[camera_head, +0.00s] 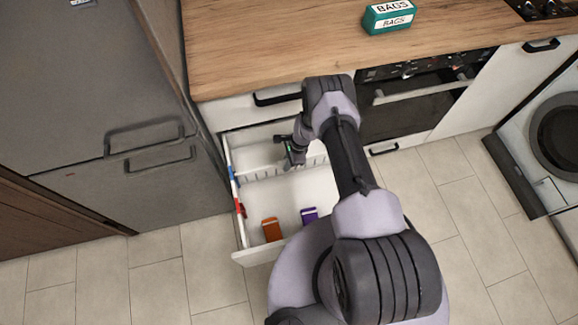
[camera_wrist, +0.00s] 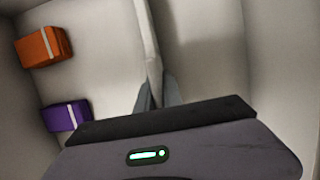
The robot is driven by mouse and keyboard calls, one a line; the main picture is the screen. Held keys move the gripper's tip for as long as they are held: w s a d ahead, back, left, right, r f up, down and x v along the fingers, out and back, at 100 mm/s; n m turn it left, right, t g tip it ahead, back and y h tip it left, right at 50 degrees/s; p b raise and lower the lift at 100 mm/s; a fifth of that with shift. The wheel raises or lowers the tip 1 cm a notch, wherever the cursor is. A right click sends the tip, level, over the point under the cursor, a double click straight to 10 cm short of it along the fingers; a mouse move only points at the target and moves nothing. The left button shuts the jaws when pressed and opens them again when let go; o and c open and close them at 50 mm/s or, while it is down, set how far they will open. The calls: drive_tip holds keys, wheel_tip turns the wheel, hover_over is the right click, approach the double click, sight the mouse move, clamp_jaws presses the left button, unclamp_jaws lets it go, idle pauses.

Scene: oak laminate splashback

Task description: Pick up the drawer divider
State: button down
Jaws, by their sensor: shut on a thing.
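The drawer divider is a thin pale panel standing across the open white drawer (camera_head: 282,205). In the head view the divider (camera_head: 262,173) shows to the left of my gripper (camera_head: 291,163), and part of it is hidden behind the gripper and arm. In the wrist view the divider (camera_wrist: 149,45) runs from the top edge down between the two fingers of my gripper (camera_wrist: 157,95). The fingers are shut on its upper edge. The divider still stands upright inside the drawer; I cannot tell whether its bottom touches the floor.
An orange box (camera_head: 271,229) and a purple box (camera_head: 309,215) lie in the drawer's front part. Blue and red clips (camera_head: 238,207) sit on its left wall. The wooden worktop (camera_head: 270,50) overhangs the drawer's back, and a grey fridge (camera_head: 130,150) stands left.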

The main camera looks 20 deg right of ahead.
idle(0.7)
wheel_tip(320, 180, up, 20)
drive_tip(key=p, duration=0.7)
